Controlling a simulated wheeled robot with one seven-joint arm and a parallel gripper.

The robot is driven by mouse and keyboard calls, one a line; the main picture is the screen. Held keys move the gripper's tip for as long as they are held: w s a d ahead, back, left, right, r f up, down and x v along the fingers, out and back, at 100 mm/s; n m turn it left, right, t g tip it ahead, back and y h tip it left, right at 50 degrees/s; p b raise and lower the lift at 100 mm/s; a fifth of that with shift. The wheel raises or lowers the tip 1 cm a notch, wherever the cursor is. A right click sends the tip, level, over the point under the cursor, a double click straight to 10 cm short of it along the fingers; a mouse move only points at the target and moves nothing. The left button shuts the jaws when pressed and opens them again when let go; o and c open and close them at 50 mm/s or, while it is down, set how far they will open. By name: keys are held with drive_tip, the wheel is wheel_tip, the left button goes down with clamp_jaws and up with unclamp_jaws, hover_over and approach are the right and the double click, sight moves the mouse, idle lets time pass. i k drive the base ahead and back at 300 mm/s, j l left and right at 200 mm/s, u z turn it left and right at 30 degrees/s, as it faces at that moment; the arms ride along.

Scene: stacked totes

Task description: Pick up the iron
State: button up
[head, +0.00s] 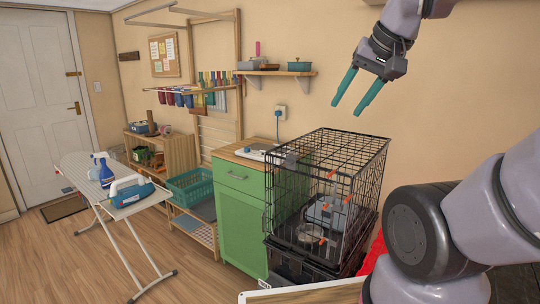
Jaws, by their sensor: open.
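The iron (131,189) is teal and white and rests on the near right end of the ironing board (85,178), at the left of the head view. My gripper (357,94) is at the upper right, with its two teal fingers apart, pointing down and left. It is empty and high in front of the wall, above the wire cage, far from the iron.
Spray bottles (104,172) stand on the board just behind the iron. A green cabinet (238,204) and a black wire cage (325,195) stand between board and arm. A teal basket (192,188) sits by the cabinet.

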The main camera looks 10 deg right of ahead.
sight(124, 198)
drive_tip(key=i+j, duration=0.25)
drive_tip(key=j, duration=0.25)
drive_tip(key=i+j+u, duration=0.1)
drive_tip(key=i+j, duration=0.2)
drive_tip(key=j, duration=0.25)
drive_tip(key=i+j, duration=0.25)
drive_tip(key=j, duration=0.2)
drive_tip(key=i+j+u, duration=0.1)
drive_tip(key=i+j, duration=0.2)
drive_tip(key=j, duration=0.2)
drive_tip(key=i+j, duration=0.3)
drive_tip(key=j, duration=0.2)
drive_tip(key=i+j+u, duration=0.1)
drive_tip(key=i+j, duration=0.2)
drive_tip(key=j, duration=0.15)
